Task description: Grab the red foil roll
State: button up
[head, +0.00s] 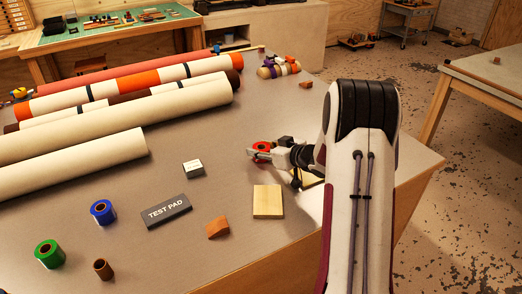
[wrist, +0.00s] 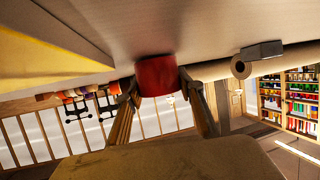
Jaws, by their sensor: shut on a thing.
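The red foil roll (head: 262,147) is at my gripper's tips in the head view, over the middle right of the table. In the wrist view the red roll (wrist: 156,76) sits between the two fingers, against or very near the grey tabletop. My gripper (wrist: 162,88) is shut on it, with one finger on each side. In the head view my gripper (head: 268,155) reaches in from the right, and my arm hides part of the table behind it. I cannot tell whether the roll touches the table.
A blue roll (head: 103,212), a green roll (head: 49,254) and a brown roll (head: 103,269) stand at the left front. Long rolls (head: 120,117) fill the back left.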

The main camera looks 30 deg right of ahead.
aim_at(261, 146)
jog(key=shift+r, duration=4.95)
